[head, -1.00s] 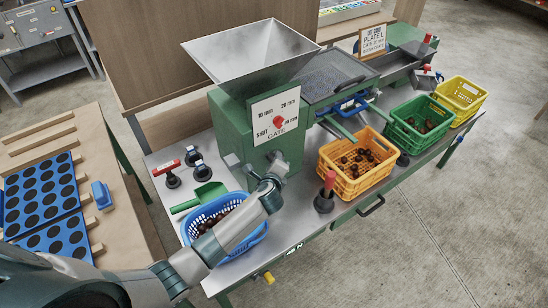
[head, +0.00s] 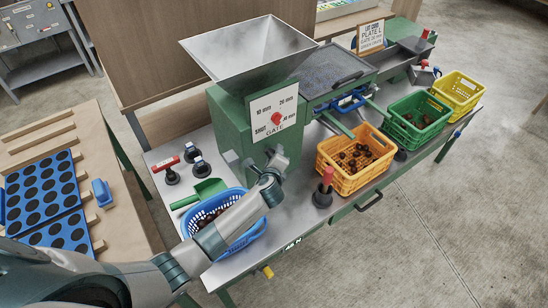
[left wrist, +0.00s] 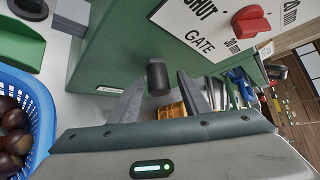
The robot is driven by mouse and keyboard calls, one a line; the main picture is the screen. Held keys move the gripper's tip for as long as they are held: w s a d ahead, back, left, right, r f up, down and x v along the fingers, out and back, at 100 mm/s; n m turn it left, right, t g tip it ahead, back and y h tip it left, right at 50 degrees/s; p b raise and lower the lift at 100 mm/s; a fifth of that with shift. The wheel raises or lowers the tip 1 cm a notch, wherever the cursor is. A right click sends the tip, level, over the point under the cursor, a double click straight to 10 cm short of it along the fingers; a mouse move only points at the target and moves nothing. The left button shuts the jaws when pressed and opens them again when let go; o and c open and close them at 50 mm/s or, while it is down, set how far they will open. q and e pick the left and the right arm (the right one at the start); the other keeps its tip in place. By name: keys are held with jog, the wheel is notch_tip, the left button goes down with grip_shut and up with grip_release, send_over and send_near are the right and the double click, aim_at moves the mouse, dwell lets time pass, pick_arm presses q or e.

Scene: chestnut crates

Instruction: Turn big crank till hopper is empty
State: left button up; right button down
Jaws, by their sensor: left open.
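The grey hopper (head: 248,52) sits on the green machine (head: 228,130). Its visible inner walls look bare; its bottom is hidden. The gate plate (head: 257,112) carries a red pointer knob (head: 276,118), also in the left wrist view (left wrist: 252,22). My left gripper (head: 277,157) is close to the machine's front, below the plate. In the left wrist view it is open, and a dark round knob (left wrist: 157,76) shows between its fingertips; I cannot tell whether they touch. This may be the crank's grip; the rest of a crank is hidden. My right gripper is not in view.
A blue basket (head: 250,238) with chestnuts stands under my left forearm, beside a green scoop (head: 205,190). Orange (head: 350,187), green (head: 405,143) and yellow (head: 455,105) crates stand to the right. A red-handled tool (head: 323,190) stands upright near the front edge.

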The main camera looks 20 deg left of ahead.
pick_arm(q)
jog(key=shift+s, duration=0.15)
jog(key=b+v, duration=0.2)
jog(key=v, duration=1.5)
jog(key=shift+d, duration=0.1)
